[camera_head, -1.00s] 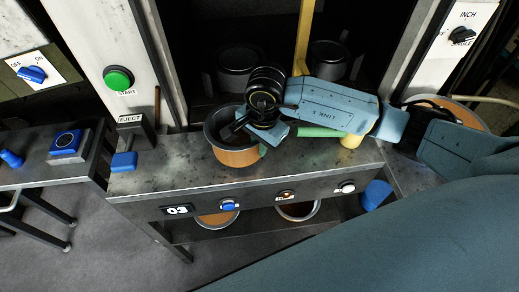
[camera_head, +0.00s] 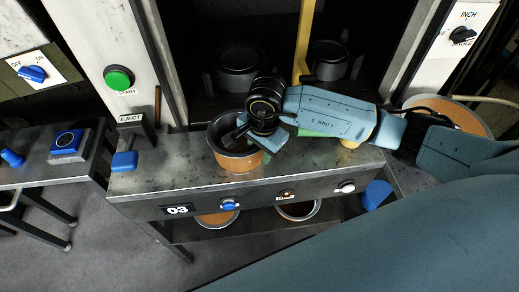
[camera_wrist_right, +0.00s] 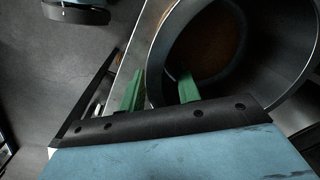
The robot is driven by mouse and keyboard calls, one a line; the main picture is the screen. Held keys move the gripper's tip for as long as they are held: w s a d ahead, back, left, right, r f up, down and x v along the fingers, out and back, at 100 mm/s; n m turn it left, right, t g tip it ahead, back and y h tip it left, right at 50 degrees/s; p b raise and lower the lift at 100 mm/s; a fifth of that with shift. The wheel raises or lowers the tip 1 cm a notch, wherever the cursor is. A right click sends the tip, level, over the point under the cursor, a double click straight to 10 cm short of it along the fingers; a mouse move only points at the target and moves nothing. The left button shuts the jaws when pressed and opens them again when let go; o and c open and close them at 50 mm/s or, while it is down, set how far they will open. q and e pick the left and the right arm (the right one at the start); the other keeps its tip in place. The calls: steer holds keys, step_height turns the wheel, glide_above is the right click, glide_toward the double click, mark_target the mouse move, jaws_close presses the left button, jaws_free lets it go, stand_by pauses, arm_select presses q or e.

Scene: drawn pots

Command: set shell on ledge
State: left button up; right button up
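The shell (camera_head: 237,160), a copper-orange pot with a grey rim band and dark inside, stands upright on the grey steel ledge (camera_head: 165,177). My right gripper (camera_head: 259,138) is at the shell's right side, partly hidden by its own wrist. In the right wrist view, the two green fingers of my right gripper (camera_wrist_right: 161,90) stand apart on either side of the wall of the shell (camera_wrist_right: 157,50), one outside and one inside. Gaps show between fingers and wall, so it looks open. My left gripper is not in view.
Two dark pots, left (camera_head: 241,68) and right (camera_head: 329,62), stand in the recess behind, beside a yellow post (camera_head: 304,40). Another orange vessel (camera_head: 455,118) stands at right.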

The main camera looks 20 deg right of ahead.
step_height(320, 180, up, 12)
steer(key=shift+s+d, duration=0.25)
steer(key=shift+s, duration=0.2)
steer(key=shift+a+f, duration=0.1)
steer(key=shift+f, duration=0.05)
